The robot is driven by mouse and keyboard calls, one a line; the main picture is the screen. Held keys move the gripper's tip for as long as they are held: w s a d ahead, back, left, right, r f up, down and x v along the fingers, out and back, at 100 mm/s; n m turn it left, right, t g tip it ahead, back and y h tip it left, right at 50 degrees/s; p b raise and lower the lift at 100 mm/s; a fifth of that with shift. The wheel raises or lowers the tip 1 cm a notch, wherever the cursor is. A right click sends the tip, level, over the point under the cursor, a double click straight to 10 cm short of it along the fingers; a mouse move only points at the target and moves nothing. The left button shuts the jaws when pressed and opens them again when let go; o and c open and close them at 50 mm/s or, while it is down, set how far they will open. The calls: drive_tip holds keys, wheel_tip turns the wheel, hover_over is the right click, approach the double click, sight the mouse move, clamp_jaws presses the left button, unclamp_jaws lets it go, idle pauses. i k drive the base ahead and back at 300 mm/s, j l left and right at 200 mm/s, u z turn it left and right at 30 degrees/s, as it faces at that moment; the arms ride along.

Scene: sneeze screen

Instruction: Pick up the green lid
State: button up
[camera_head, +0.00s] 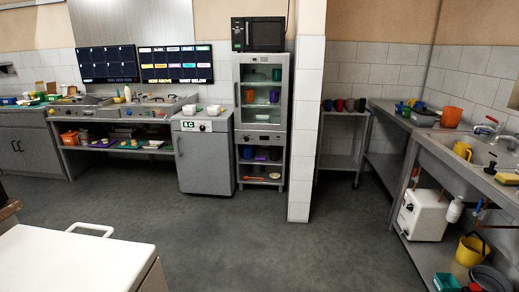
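I cannot make out a green lid for certain. On the far left counter, green flat pieces (32,101) lie among small coloured items, too small to identify. A green bin (446,282) stands low at the bottom right. My gripper is not in view.
Open grey floor (250,235) lies ahead. A white-topped unit (75,262) with a handle stands close at the lower left. A grey cabinet (205,160), a glass-doored cabinet (238,120) and a tiled pillar (306,130) stand ahead. A sink counter (450,150) runs along the right.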

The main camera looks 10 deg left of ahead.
sight(188, 109)
drive_tip(key=i+j+u, duration=0.1)
drive_tip(key=i+u, duration=0.35)
drive_tip(key=i, duration=2.15)
drive_tip(key=i+l+u, duration=0.15)
drive_tip(key=i, duration=1.15)
drive_tip(key=i+l+u, duration=0.2)
drive_tip(key=i, duration=0.15)
drive_tip(key=i+u, duration=0.25)
drive_tip(key=i, duration=0.15)
